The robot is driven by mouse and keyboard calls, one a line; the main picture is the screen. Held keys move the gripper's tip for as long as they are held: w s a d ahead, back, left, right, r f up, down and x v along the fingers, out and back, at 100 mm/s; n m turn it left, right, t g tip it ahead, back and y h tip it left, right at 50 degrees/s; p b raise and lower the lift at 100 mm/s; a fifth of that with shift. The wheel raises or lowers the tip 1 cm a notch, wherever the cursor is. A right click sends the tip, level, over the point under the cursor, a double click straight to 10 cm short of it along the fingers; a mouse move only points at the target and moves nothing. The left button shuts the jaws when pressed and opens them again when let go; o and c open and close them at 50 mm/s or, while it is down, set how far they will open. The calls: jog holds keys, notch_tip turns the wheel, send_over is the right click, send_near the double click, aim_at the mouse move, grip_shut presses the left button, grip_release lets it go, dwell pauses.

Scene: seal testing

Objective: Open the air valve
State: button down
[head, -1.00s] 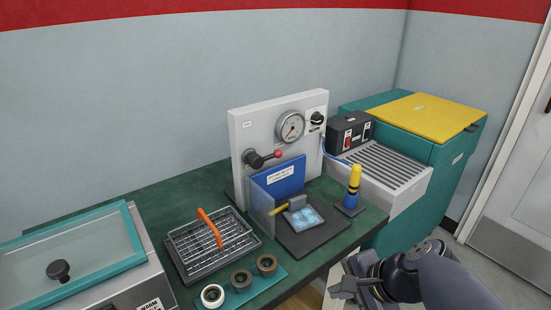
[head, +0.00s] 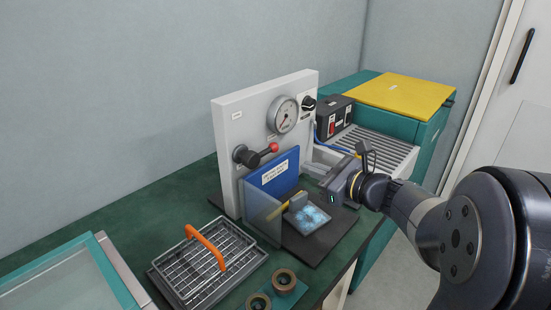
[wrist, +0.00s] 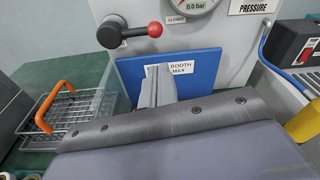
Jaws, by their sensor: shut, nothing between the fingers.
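The air valve is a black hub with a short lever (head: 258,154) ending in a red ball, on the white upright panel (head: 228,150). The lever points right and slightly up in the head view. In the wrist view the valve lever (wrist: 134,32) is at the top, its red ball to the right, near a label reading CLOSED. My gripper (head: 318,172) is right of the valve and lower, in front of the panel and apart from the lever. Its fingers show in the wrist view (wrist: 158,88), shut and empty, before the blue board.
A gauge (wrist: 190,5) reads 0.0 bar. A blue board (head: 272,178) and clear side screen (head: 262,214) stand below the valve. A wire basket (head: 205,260) with an orange handle sits left. A black switch box (head: 334,117) is right of the panel.

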jog(key=x, duration=1)
jog(key=shift+d+r+n+b, duration=0.1)
jog(key=shift+r+n+b, duration=0.5)
jog(key=shift+b, duration=0.4)
jog(key=s+a+r+n+t+b, duration=0.2)
jog(key=s+a+r+n+b, duration=0.2)
jog(key=r+n+b, duration=0.5)
jog(key=shift+s+a+n+t+b, duration=0.15)
jog(key=shift+n+t+b, duration=0.15)
jog(key=shift+n+b, duration=3.95)
jog(key=shift+r+m+b, duration=0.15)
jog(key=shift+m+b, duration=0.55)
jog(key=shift+m, duration=0.05)
